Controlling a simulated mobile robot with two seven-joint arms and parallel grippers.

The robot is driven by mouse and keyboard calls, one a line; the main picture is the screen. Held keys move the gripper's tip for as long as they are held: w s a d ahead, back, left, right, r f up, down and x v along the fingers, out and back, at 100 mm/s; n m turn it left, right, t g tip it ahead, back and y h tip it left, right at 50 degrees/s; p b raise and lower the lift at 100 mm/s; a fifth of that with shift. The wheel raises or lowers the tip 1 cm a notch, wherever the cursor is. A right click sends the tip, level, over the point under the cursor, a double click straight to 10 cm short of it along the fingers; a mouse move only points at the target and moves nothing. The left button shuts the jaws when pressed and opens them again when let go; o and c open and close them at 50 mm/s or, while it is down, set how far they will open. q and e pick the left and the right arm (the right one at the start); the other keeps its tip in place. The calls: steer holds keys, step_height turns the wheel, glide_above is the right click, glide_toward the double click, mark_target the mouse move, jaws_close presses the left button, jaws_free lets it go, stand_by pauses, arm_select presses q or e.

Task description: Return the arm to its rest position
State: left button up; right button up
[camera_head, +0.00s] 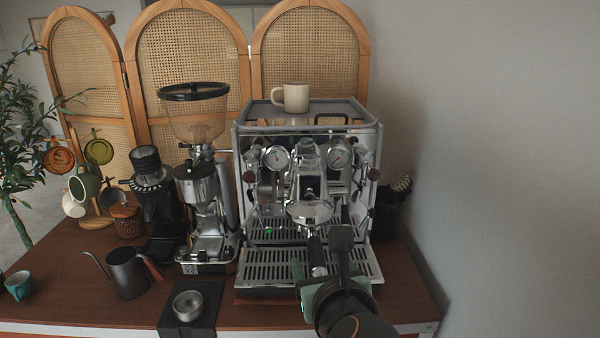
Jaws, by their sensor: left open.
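My left gripper (320,256) is at the front of the espresso machine (258,180), low and right of centre. Its jaws are open. One dark finger stands up right of the portafilter handle (314,246), and the other shows to its lower left. The handle points down and toward me from the group head, between or just behind the fingers; I cannot tell if they touch it. My wrist hides part of the machine's drip tray (270,266) and the counter's front edge. My right gripper is not in view.
A grinder (205,200), a black kettle (127,273) and a tamper mat (205,318) with a metal cup (187,306) stand left on the counter (60,250). A cream mug (293,97) sits on the machine. A wall (500,150) is at right.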

arm_select(q)
steer(key=w+a+f+n, duration=0.7)
steer(key=w+a, duration=0.2)
steer(key=w, duration=0.2)
steer(key=s+a+f+n+g+h, duration=0.2)
steer(key=s+f+n, duration=0.4)
steer(key=f, duration=0.6)
steer(key=s+a+f+n+g+h, duration=0.15)
steer(key=s+f+n, duration=0.45)
steer(key=f, duration=0.6)
steer(key=s+a+f+n, duration=0.4)
steer(key=s+n, duration=0.2)
steer(key=s, duration=0.3)
steer(key=s+a+f+n, duration=0.5)
steer(key=s+n, duration=0.2)
steer(key=s, duration=0.2)
steer(key=shift+g, duration=0.35)
steer(key=shift+f, duration=0.1)
